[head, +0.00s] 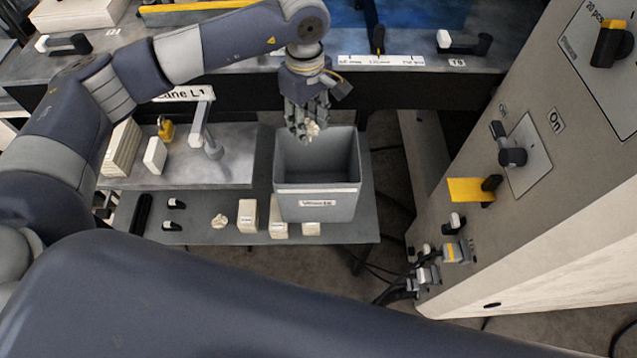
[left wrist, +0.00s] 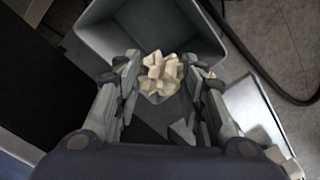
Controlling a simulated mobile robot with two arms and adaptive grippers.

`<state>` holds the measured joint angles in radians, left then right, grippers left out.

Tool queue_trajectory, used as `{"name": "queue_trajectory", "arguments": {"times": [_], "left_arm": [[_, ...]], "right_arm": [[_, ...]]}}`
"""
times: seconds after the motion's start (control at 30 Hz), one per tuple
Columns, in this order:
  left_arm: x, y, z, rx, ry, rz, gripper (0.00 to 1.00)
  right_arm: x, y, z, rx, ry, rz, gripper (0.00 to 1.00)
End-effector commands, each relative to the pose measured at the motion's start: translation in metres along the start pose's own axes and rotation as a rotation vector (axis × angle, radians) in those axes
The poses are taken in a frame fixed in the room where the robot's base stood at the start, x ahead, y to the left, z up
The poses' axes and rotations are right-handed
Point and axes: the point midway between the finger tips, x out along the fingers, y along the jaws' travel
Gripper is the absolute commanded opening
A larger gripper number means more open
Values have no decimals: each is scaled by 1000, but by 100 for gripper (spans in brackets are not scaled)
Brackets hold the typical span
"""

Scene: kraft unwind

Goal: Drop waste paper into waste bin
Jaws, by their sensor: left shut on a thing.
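My left gripper (head: 308,132) is shut on a crumpled, cream-coloured waste paper (head: 314,129). It points down at the grey waste bin (head: 318,204), over the back part of its opening. In the left wrist view the waste paper (left wrist: 161,74) sits between the fingertips of the left gripper (left wrist: 160,82), with the open waste bin (left wrist: 105,38) behind it. How high the paper is above the rim is hard to tell. Another crumpled paper (head: 219,221) lies on the low grey table. My right gripper is not in view.
Cream blocks (head: 247,215) stand on the low table (head: 350,232) beside and in front of the bin. A raised grey plate (head: 232,172) with a small lever is to its left. A machine cabinet (head: 540,190) with switches stands at right. Cables lie on the floor between.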

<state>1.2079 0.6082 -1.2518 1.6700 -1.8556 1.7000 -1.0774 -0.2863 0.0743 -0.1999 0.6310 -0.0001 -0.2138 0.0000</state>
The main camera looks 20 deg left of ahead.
Motion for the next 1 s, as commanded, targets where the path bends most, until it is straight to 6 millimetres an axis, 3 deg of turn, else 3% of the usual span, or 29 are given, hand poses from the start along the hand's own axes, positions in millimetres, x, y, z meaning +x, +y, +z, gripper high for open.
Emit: {"name": "queue_trajectory", "arguments": {"times": [0.2,0.4,0.53,0.57,0.63,1.0], "left_arm": [[25,0,0,1,0,-1,28],[28,0,0,2,0,1,28],[28,0,0,2,0,1,28],[28,0,0,2,0,1,44],[28,0,0,2,0,1,60],[27,0,0,2,0,1,61]], "right_arm": [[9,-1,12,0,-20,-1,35],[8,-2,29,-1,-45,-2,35],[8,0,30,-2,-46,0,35],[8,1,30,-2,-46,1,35],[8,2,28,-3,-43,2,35],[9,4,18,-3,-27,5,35]]}}
